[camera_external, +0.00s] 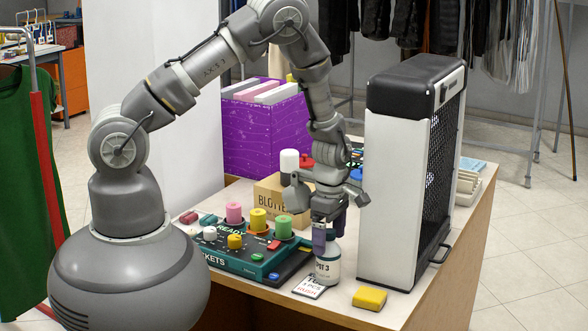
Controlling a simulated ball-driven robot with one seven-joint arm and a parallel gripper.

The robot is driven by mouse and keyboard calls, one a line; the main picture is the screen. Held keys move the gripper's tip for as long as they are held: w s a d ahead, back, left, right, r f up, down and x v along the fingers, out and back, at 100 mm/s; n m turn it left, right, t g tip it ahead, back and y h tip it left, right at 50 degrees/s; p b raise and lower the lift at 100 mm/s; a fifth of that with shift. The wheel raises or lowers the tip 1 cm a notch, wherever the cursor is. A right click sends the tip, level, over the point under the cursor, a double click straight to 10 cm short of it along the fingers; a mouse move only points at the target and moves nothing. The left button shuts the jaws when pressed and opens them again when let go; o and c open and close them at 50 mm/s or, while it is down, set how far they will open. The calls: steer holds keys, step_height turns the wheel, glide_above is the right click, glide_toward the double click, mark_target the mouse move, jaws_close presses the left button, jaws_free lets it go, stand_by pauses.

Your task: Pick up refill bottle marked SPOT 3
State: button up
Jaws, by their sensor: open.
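The refill bottle (327,268) stands upright near the table's front edge. It is white with a dark band low down, and its label reads partly as "POT 3". My gripper (328,240) points down right over the bottle, with its fingers at the bottle's top. The jaws are open around or just above the cap; the cap is mostly hidden by the fingers. I cannot tell whether a finger touches it.
A tall black-and-white unit (392,190) stands close on the right. A yellow block (369,298) and a card (309,287) lie near the bottle. A teal panel (235,258) with coloured knobs is to the left. A cardboard box (270,198) marked BLOTTER stands behind.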

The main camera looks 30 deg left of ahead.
step_height(320, 180, down, 2)
steer(key=shift+f, duration=0.25)
steer(key=shift+r, duration=0.1)
steer(key=c, duration=1.3)
steer(key=shift+c, duration=0.2)
